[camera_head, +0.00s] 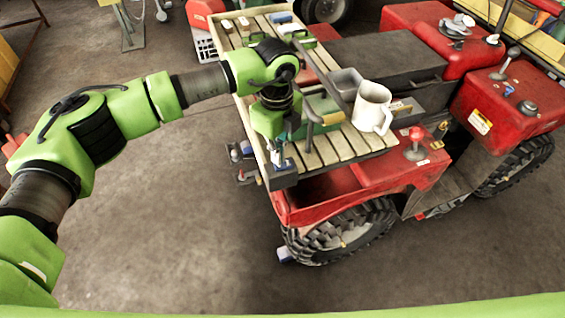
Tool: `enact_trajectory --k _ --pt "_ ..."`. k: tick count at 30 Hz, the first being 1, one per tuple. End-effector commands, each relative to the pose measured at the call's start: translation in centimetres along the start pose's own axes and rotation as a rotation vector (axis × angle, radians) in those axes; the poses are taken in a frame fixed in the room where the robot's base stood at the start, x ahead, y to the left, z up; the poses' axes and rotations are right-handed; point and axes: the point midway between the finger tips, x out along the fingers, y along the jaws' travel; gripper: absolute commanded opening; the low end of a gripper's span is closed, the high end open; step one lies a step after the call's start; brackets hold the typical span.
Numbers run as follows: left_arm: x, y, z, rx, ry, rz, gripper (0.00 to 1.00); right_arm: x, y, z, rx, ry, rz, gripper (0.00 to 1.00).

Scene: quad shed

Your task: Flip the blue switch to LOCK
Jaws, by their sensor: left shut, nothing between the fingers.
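My left arm comes in from the left, and its gripper (279,158) points down at the near left corner of the slatted rack on the red quad (405,172). The gripper is shut and empty. A small blue part shows right at the fingertips; I cannot tell whether it is the blue switch or whether the fingers touch it. Another small blue part (246,147) sits at the rack's left end, beside the gripper. No LOCK marking can be read, and the switch position cannot be told. My right gripper is not in view.
A white mug (372,107) stands on the slatted rack (355,142), right of the gripper, near a grey tray (346,83). A red-topped lever (416,142) rises from the red fender. The concrete floor (180,220) at the left is clear.

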Motion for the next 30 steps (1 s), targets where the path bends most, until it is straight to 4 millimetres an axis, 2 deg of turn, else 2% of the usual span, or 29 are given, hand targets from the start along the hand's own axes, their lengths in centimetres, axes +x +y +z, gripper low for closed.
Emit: enact_trajectory --k 30 --pt "1.6 0.0 0.0 0.0 0.0 0.0 0.0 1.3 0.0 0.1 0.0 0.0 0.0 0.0"
